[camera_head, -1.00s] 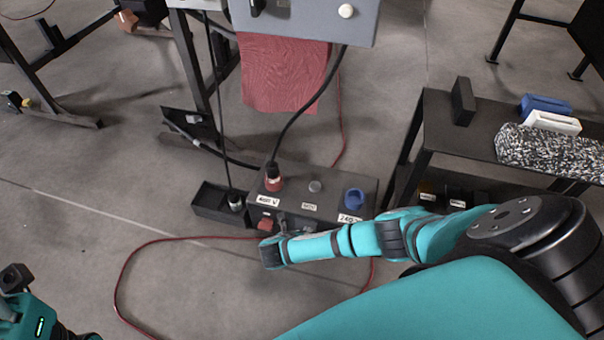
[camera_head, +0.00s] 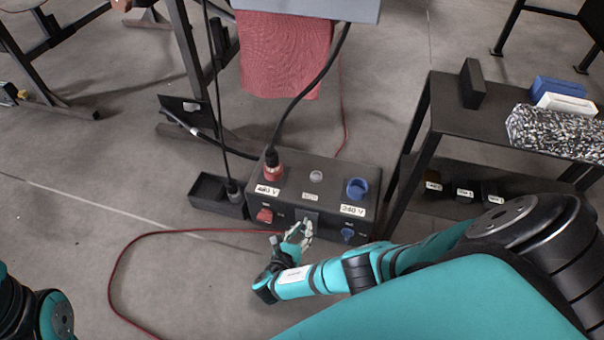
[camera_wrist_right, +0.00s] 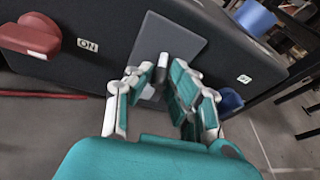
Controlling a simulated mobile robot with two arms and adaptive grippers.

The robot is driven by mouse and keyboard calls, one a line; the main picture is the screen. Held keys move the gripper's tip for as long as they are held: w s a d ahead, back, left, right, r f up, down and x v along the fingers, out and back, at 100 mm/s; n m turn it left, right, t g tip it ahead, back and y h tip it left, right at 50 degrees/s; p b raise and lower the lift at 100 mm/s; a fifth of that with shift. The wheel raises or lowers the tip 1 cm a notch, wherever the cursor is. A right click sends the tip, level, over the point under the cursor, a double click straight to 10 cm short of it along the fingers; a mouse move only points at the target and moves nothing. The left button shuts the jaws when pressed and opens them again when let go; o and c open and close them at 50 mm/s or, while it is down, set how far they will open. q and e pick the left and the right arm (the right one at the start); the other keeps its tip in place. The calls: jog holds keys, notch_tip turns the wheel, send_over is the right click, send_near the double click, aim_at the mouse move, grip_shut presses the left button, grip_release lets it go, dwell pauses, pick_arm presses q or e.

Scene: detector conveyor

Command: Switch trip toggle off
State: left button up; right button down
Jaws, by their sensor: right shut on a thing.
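The black power box (camera_head: 335,175) stands on the floor, and its front face also shows in the wrist view (camera_wrist_right: 60,65). A small grey trip toggle (camera_wrist_right: 163,66) sticks out of a grey plate (camera_wrist_right: 172,40) in the middle of that face. My right gripper (camera_head: 299,236) is at the front of the box. In the wrist view my right gripper (camera_wrist_right: 161,82) has its fingers on both sides of the toggle and is shut on it. The fingers hide part of the lever. My left gripper is out of view; only part of my left arm shows at bottom left.
A red switch handle (camera_wrist_right: 30,36) sits left of the toggle beside an ON label (camera_wrist_right: 88,45). A blue switch (camera_head: 347,235) sits to the right. A red cable (camera_head: 125,270) loops on the floor. A black shelf (camera_head: 450,135) stands to the right.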

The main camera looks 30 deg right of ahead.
dwell(0.3)
jog(key=c, duration=1.2)
grip_release()
jog(key=shift+c, duration=0.2)
notch_tip(320, 180, up, 10)
